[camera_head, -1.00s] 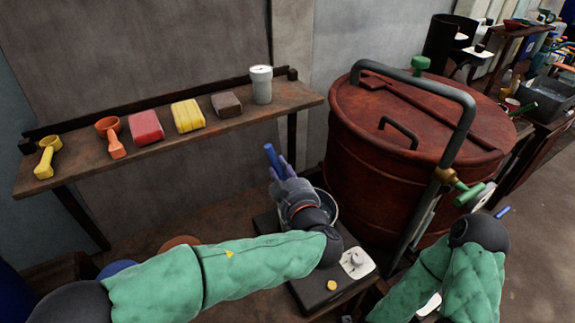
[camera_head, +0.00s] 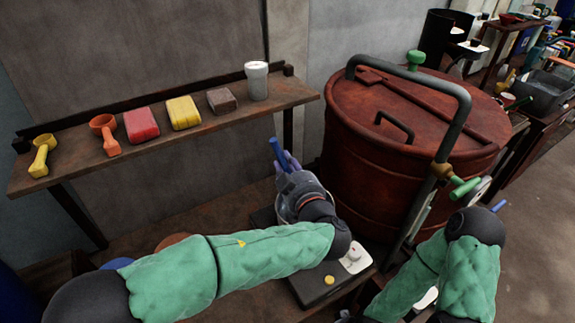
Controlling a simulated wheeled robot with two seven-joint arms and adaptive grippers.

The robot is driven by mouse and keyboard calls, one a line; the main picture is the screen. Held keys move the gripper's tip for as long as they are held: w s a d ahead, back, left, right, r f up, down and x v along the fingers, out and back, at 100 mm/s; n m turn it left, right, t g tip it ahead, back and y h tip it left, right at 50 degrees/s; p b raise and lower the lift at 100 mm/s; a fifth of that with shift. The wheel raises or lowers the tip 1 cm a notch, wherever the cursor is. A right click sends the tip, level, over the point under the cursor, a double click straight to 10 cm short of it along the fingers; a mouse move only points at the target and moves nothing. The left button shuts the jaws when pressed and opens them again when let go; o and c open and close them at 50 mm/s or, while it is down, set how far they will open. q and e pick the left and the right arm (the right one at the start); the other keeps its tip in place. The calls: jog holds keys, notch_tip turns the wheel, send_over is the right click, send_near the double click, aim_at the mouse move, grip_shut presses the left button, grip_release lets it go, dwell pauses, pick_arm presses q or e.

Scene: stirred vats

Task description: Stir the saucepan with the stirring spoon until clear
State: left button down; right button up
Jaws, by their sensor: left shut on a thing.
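My left gripper (camera_head: 287,170) is shut on the blue-handled stirring spoon (camera_head: 277,152), whose handle stands up tilted out of the jaws. It is over the saucepan (camera_head: 283,211), of which only a bit of the metal rim shows beside my wrist. The saucepan stands on a dark hot plate (camera_head: 318,286) on the bench. The spoon's lower end and the pan's contents are hidden behind my gripper and arm. My right arm is at the lower right, in front of the big red vat; its jaws cannot be made out.
A large lidded red vat (camera_head: 395,150) with a bent grey pipe (camera_head: 466,110) stands right of the pan. A wall shelf (camera_head: 220,120) behind holds a yellow scoop (camera_head: 42,155), an orange scoop (camera_head: 105,133), coloured packs and a pale cup (camera_head: 257,80). Bare bench (camera_head: 200,215) lies left of the pan.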

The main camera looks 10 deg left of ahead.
pick_arm(q)
notch_tip(320, 180, up, 8)
jog(key=a, duration=0.2)
jog(key=shift+s+a, duration=0.2)
jog(key=shift+a, duration=0.05)
dwell(0.6)
jog(key=shift+r, duration=0.1)
dwell(0.5)
jog(key=shift+r, duration=2.5)
